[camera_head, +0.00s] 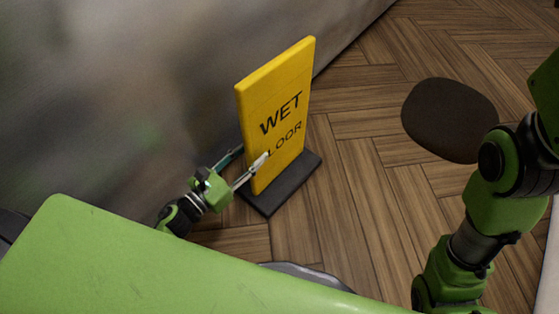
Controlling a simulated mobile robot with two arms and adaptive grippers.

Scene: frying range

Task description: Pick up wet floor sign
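The yellow wet floor sign (279,97) stands upright on a dark flat base (299,183) on the wood floor. One finger lies in front of the printed face and the other is at the back side of the edge. I cannot tell whether either finger touches it. My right arm shows at the right, but its gripper is out of view.
A blurred grey wall (130,85) runs along the left, close behind the sign. A dark oval thing (450,120) is at the right. Open wood floor (365,165) lies between it and the sign. My green body covers the lower left.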

